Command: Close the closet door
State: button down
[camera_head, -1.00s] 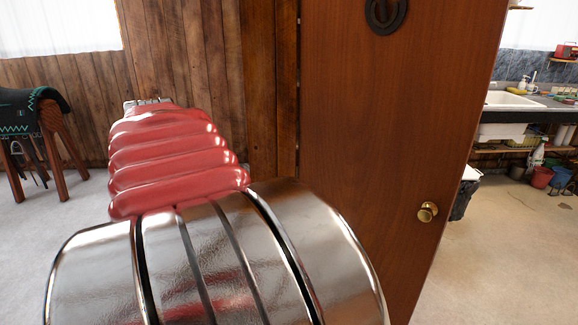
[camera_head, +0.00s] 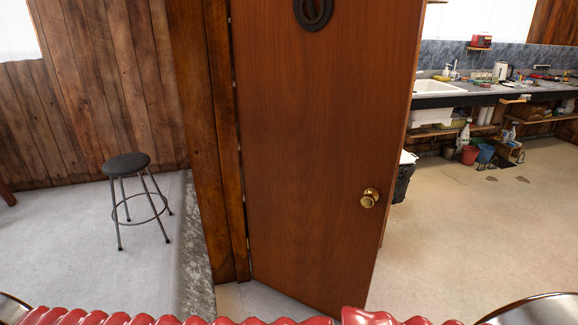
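The closet door (camera_head: 300,160) is a brown wooden door standing open in the middle of the view. Its hinge side is at the left against a wooden post, and its free edge is at the right. A round brass knob (camera_head: 369,198) sits near the free edge. A dark horseshoe-like ring (camera_head: 313,10) hangs high on the door. My gripper is not in view. Only red ribbed and shiny metal parts of my own body show along the bottom edge, apart from the knob.
A stool (camera_head: 128,165) stands on the grey floor at the left. A counter with a sink (camera_head: 438,87) runs along the back right, with buckets (camera_head: 470,154) below it. A dark bin (camera_head: 404,180) is behind the door's free edge. The right floor is largely open.

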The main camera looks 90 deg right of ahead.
aim_at(323, 88)
jog(key=k, duration=1.65)
jog(key=z, duration=0.8)
jog(key=i, duration=0.8)
